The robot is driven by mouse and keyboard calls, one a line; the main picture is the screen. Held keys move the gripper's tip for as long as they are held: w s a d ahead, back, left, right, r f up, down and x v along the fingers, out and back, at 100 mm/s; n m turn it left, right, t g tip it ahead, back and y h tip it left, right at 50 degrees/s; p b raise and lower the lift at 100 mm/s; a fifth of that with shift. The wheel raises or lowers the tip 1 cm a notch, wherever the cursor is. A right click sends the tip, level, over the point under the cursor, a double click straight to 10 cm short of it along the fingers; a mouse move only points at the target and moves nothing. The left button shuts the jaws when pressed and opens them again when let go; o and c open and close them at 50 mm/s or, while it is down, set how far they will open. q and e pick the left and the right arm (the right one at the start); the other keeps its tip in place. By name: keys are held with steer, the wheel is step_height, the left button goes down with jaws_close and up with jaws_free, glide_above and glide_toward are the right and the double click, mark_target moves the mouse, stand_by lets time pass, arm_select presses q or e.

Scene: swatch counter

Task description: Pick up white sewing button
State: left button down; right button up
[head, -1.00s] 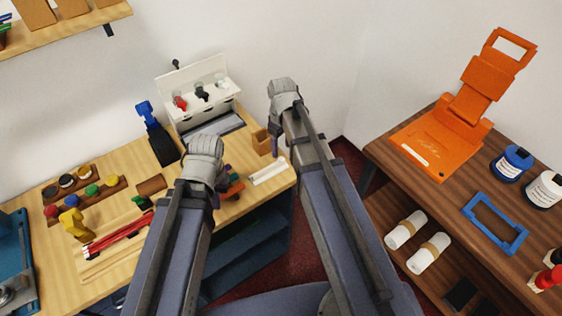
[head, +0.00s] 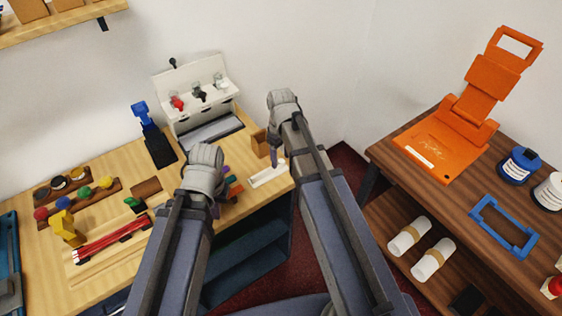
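I cannot make out a white sewing button for certain. A white dispenser box (head: 188,101) stands at the back of the light wooden counter. It has a row of small clear holders with red contents (head: 178,103), black contents (head: 199,93) and whitish contents (head: 219,80); these are too small to identify. My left gripper (head: 217,209) hangs over the counter's front edge, right of the red pencils. My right gripper (head: 275,158) is near the counter's right end, by a white strip (head: 267,174). The arms hide most of both grippers, and their opening is not clear.
The counter (head: 110,167) holds a blue-and-black stand (head: 155,143), a yellow figure (head: 68,228), red pencils (head: 108,240) and racks of coloured knobs (head: 85,197). A dark wooden table (head: 432,198) at right bears an orange device (head: 438,148). Red floor shows between them.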

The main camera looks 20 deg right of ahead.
mark_target(281, 161)
jaws_close()
stand_by(0.4)
